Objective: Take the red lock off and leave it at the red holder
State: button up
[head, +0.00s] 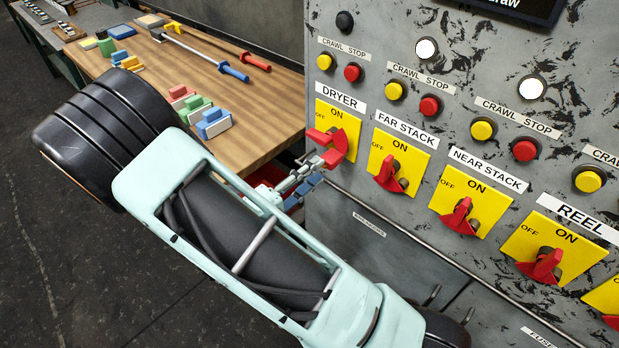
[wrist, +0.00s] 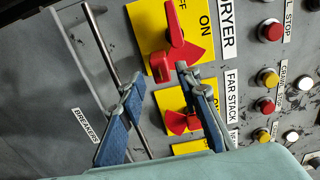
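The yellow DRYER switch plate (head: 345,117) carries a red handle (head: 337,153). A small red block that looks like the red lock (wrist: 160,67) sits against this handle in the wrist view. In the head view my gripper (head: 308,172) is just left of and below the DRYER switch. A red holder-like piece (head: 182,96) stands on the wooden table.
Green (head: 196,109) and blue (head: 214,124) pieces stand beside the red one on the table (head: 262,125). More switches, including FAR STACK (head: 396,160), run right along the grey panel (head: 350,215). A metal rail (wrist: 98,45) crosses below the switches. Long-handled tools (head: 215,57) lie behind.

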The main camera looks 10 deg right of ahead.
aim_at(322, 167)
jog(key=x, duration=0.4)
jog(key=shift+s+r+b, duration=0.1)
jog(key=shift+b, duration=0.2)
jog(key=shift+x, duration=1)
grip_shut()
